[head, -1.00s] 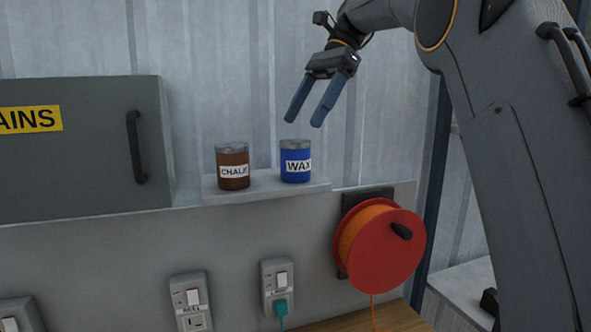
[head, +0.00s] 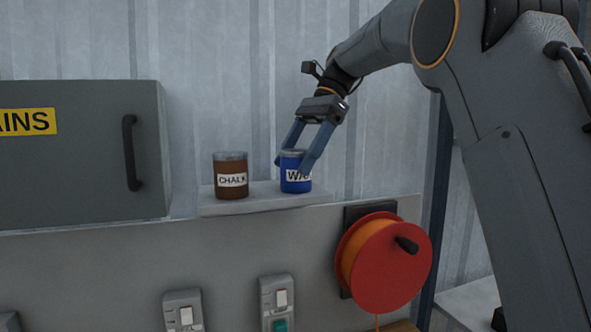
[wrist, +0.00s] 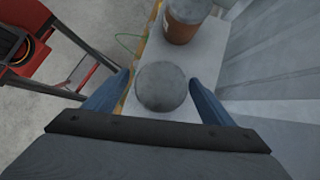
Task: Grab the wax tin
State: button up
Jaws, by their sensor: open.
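The wax tin (head: 292,183) is blue with a grey lid and a white label, and stands upright on a small grey shelf (head: 262,199). My gripper (head: 291,168) is open and lowered over it, with one blue finger on each side of the tin. The right finger covers part of the label. In the wrist view the tin's round grey lid (wrist: 162,87) lies between my fingers (wrist: 158,92), with a visible gap on both sides.
A brown chalk tin (head: 231,179) stands on the same shelf to the left, apart from my fingers. A grey cabinet (head: 75,160) is further left. A red and orange cable reel (head: 385,265) hangs below right. A corrugated wall (head: 215,70) is behind.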

aim_at(282, 181)
jog(key=shift+p+x, duration=0.35)
jog(key=shift+x, duration=1.45)
jog(key=shift+a+r, duration=0.1)
jog(key=c, duration=1.4)
jog(key=shift+o, duration=0.2)
